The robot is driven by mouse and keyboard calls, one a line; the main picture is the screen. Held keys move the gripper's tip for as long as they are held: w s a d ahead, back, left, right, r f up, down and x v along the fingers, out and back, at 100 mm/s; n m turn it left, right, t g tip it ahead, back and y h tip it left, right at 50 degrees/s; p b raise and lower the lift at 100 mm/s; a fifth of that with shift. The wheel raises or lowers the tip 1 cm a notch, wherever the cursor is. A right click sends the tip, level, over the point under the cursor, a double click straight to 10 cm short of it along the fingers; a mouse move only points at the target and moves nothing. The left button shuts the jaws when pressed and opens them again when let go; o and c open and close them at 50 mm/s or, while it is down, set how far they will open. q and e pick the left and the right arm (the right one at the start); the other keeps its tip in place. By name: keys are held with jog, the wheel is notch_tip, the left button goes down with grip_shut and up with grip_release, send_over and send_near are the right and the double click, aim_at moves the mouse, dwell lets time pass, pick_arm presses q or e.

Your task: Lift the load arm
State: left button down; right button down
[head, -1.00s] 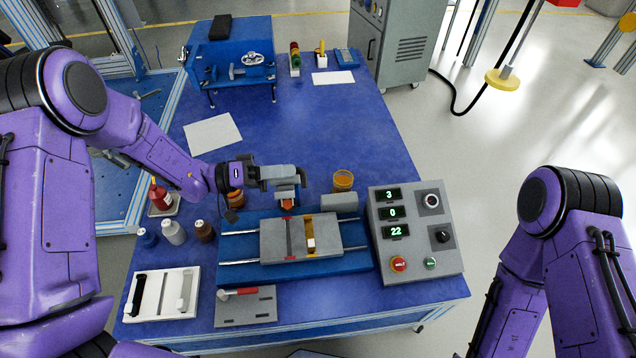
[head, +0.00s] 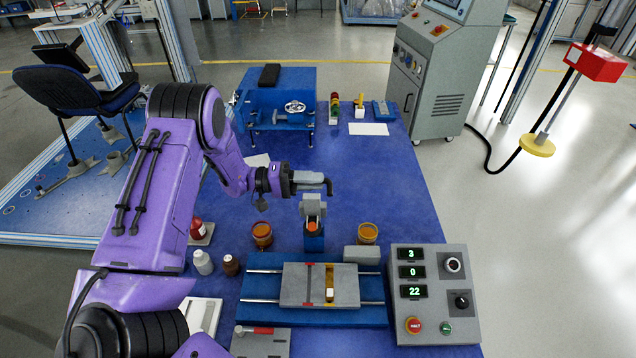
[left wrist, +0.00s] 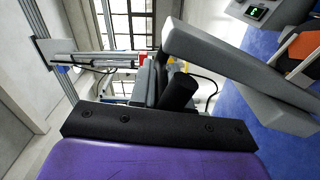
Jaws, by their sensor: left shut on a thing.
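The load arm (head: 313,206) is a grey piece rising steeply above a blue post (head: 314,243) with an orange part (head: 311,227), behind the test fixture. My left gripper (head: 326,185) comes in from the left at its upper end and is shut on it. A dark bent piece shows at the fingertips. In the left wrist view, a grey bar (left wrist: 235,65) that looks like the load arm runs to the right, with a black cylinder (left wrist: 178,92) near the gripper. The fingers' exact contact is hard to see. My right gripper is out of view.
The grey specimen block (head: 345,286) sits on a blue base with rails. A control box (head: 433,293) stands at the right, small bottles (head: 203,262) at the left. The blue table's middle (head: 375,180) is clear.

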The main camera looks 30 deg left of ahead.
pick_arm(q)
jog(key=c, duration=1.1)
grip_release()
jog(key=shift+s+a, duration=0.1)
jog(key=shift+a, duration=0.05)
jog(key=b+v, duration=0.1)
jog(key=v, duration=0.9)
jog(key=shift+b, duration=0.4)
